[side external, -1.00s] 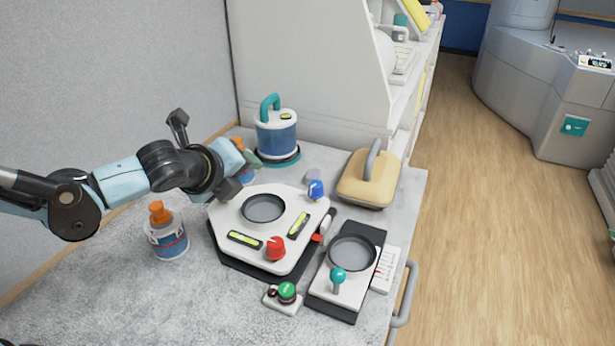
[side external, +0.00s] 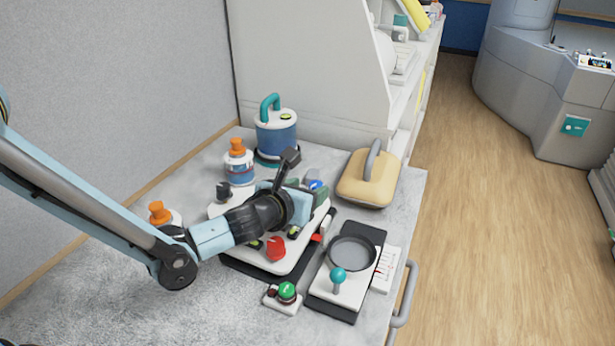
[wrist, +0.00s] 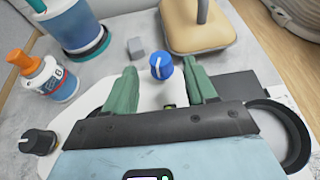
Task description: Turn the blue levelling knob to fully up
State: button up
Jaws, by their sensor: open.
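The blue levelling knob (wrist: 161,66) sits on the far corner of the white levelling plate (wrist: 68,122), with a white pointer line on its top. In the side view the knob (side external: 315,185) shows just past my fingertips, partly hidden by them. My gripper (wrist: 163,78) is open, its two green fingers apart on the left and right of the knob and not visibly touching it. In the side view my gripper (side external: 312,192) reaches across the plate from the left. A red knob (side external: 276,248) and a black knob (side external: 223,191) also sit on the plate.
A grey block (wrist: 136,47) lies behind the blue knob. A tan block with a grey handle (side external: 368,178) stands right of it. A blue canister (side external: 277,133) and an orange-capped bottle (side external: 238,165) stand behind. A black-based dish unit (side external: 353,252) stands at right.

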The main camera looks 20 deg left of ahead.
aim_at(315, 186)
jog(key=shift+x, duration=2.7)
jog(key=c, duration=1)
